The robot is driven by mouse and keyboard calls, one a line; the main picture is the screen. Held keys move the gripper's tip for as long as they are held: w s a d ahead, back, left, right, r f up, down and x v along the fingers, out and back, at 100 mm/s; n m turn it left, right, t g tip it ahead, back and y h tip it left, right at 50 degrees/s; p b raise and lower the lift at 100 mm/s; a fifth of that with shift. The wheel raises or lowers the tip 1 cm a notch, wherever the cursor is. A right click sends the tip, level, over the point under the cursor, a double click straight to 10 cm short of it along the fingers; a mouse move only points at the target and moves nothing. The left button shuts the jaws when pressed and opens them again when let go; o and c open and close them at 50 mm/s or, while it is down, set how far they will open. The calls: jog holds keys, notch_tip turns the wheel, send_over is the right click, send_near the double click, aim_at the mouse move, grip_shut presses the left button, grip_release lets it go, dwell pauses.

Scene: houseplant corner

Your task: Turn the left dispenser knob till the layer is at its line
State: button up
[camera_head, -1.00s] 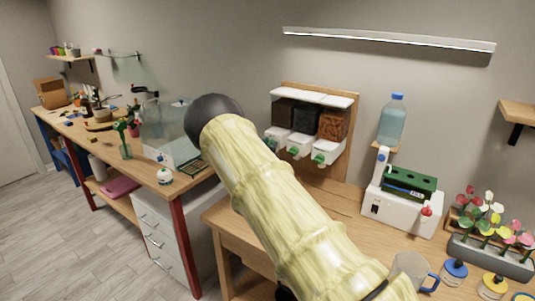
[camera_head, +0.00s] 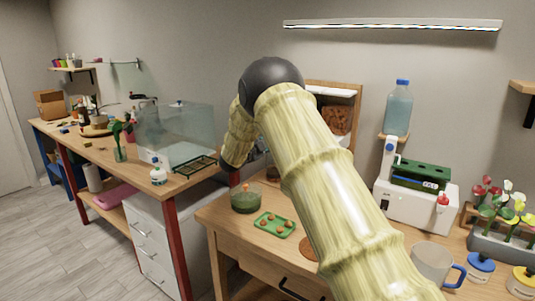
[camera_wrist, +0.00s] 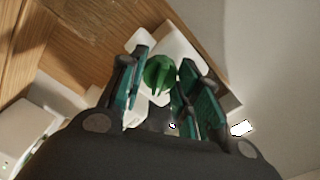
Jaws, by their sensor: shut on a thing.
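In the wrist view, a green dispenser knob (camera_wrist: 160,75) sits between the two teal-padded fingers of my gripper (camera_wrist: 164,60), which is shut on it. The white dispenser parts (camera_wrist: 182,48) show behind the knob. In the head view my raised arm hides my gripper, the knobs and most of the dispenser. Only the right-hand bin with brown pieces (camera_head: 337,119) and part of the wooden back panel (camera_head: 357,92) show. A glass jar (camera_head: 245,199) with a green content stands on the table left of my arm. I cannot read any line or layer level.
A green tray (camera_head: 275,225) with several brown pieces lies near the jar. A glass tank (camera_head: 178,130) stands on the left bench.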

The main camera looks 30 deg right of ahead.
jog(key=m+b, duration=0.7)
jog(key=b, duration=0.4)
jog(key=m+b, duration=0.8)
jog(key=b, duration=0.3)
jog(key=m+b, duration=0.8)
jog(key=b, duration=0.3)
jog(key=shift+f+b, duration=0.35)
jog(key=shift+r+m, duration=0.15)
jog(key=shift+m, duration=0.35)
jog(key=o, duration=1.1)
jog(key=shift+d, duration=0.15)
jog(key=shift+c, duration=0.2)
jog(key=shift+r, duration=0.1)
